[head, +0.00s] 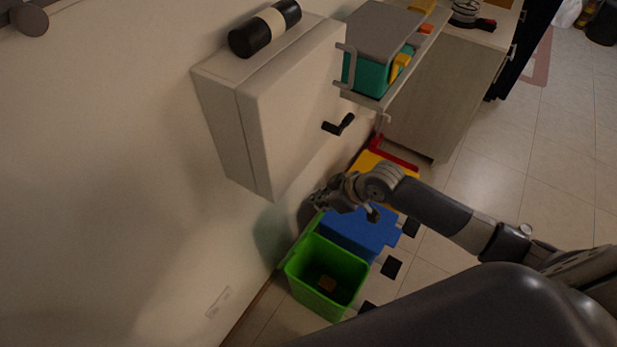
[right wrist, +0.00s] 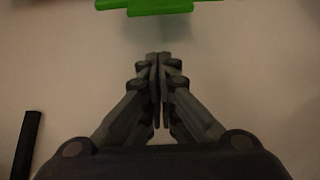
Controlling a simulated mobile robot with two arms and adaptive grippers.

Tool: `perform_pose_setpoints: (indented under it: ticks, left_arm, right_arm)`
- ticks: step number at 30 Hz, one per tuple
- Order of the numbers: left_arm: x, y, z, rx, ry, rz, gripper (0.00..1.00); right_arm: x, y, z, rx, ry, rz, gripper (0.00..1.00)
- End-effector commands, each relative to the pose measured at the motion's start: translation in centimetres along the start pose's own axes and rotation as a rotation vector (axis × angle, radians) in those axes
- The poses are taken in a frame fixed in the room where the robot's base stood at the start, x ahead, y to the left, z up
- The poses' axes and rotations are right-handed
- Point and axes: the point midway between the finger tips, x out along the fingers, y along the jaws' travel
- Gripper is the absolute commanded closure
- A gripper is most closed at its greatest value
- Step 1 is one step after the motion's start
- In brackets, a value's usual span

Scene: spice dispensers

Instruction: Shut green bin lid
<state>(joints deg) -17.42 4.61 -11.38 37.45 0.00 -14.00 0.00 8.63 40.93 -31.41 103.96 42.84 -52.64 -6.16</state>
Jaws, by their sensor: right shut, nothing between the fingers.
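The green bin (head: 291,277) stands on the floor by the wall in the head view, open at the top, with a small brown object (head: 327,284) inside. Its green lid (head: 302,238) is raised at the wall side and seen nearly edge-on. My right gripper (head: 321,197) is above the far end of the lid, near the wall. In the right wrist view the gripper (right wrist: 158,60) is shut and empty, pointing at a green edge (right wrist: 160,9), likely the lid, at the top. My left gripper is not in view.
A blue bin lid (head: 365,232) lies just beyond the green bin, with a yellow one (head: 375,164) and a red one (head: 398,156) farther back. A white wall cabinet (head: 290,110) hangs above, beside a wire shelf (head: 375,98). Tiled floor (head: 560,170) is clear at right.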

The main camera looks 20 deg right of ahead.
Motion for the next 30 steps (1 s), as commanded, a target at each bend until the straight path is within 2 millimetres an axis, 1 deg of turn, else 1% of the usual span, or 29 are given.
perform_pose_setpoints:
  ticks: [1, 3, 7, 11, 21, 27, 28, 30]
  left_arm:
    - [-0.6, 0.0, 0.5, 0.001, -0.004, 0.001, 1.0]
    - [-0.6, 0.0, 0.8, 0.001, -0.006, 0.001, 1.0]
    - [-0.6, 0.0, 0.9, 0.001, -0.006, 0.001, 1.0]
    - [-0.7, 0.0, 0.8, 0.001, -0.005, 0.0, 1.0]
    - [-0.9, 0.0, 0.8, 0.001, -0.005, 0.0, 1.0]
    - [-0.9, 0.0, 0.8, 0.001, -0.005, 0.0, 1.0]
    - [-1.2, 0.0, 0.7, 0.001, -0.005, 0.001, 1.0]
    - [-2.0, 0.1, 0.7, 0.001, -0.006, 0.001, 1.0]
  right_arm:
    - [-0.7, 0.2, -0.5, -0.005, -0.001, -0.001, 1.0]
    - [-0.8, 0.3, -0.7, -0.006, 0.001, -0.004, 1.0]
    - [-0.1, 0.3, -0.7, -0.003, 0.002, -0.005, 1.0]
    - [1.4, 0.3, -0.8, -0.004, 0.003, -0.004, 1.0]
    - [6.6, 0.3, -0.8, -0.003, 0.003, -0.004, 1.0]
    - [9.3, 0.3, -0.8, -0.005, 0.002, -0.003, 1.0]
    - [9.2, 0.3, -0.5, -0.005, 0.0, -0.003, 1.0]
    - [8.4, 0.4, 0.8, -0.006, -0.003, -0.002, 1.0]
